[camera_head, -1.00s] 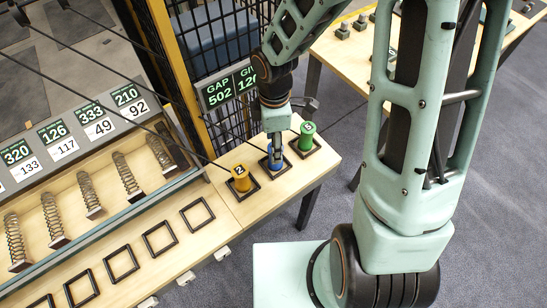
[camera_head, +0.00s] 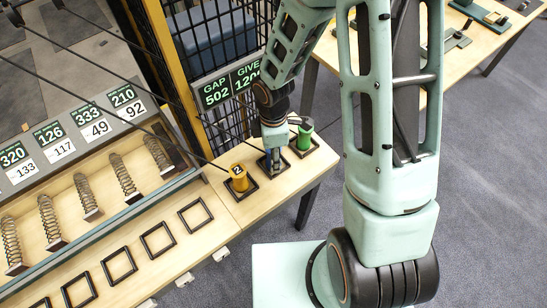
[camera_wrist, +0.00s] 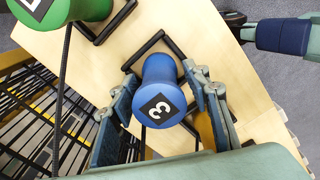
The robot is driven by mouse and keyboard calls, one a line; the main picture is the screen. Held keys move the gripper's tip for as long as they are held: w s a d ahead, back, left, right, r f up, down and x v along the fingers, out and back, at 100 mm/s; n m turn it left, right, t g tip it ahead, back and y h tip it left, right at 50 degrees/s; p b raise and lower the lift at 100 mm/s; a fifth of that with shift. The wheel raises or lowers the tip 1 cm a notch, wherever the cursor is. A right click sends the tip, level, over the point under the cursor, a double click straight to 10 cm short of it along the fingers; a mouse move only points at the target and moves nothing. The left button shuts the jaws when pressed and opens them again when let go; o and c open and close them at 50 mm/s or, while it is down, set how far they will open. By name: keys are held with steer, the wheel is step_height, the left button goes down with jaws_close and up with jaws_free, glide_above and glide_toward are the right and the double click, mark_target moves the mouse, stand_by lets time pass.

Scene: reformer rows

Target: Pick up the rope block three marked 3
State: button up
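The blue rope block marked 3 (camera_wrist: 158,95) stands upright in a square black frame, its top facing the wrist camera. My gripper (camera_wrist: 162,82) is open around it, one finger on each side, with small gaps between fingers and block. In the head view my gripper (camera_head: 273,160) points down at the middle place on the small wooden table and hides most of the blue block. The yellow block marked 2 (camera_head: 239,180) stands to the left, with a rope running to it. The green block (camera_head: 303,136) stands to the right and also shows in the wrist view (camera_wrist: 62,12).
Empty square frames (camera_head: 158,240) and several springs (camera_head: 122,172) line the left bench. Ropes cross above that bench. Grey floor lies open to the right.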

jaws_close()
steer(key=shift+r, duration=0.5)
step_height(320, 180, up, 2)
steer(key=shift+w+r, duration=0.1)
steer(key=shift+r, duration=0.1)
steer(key=s+a+r+p, duration=0.1)
steer(key=s+a+r, duration=0.5)
steer(key=s+r, duration=0.5)
step_height(320, 180, up, 7)
steer(key=s+p, duration=0.1)
steer(key=p, duration=0.5)
steer(key=shift+s, duration=0.35)
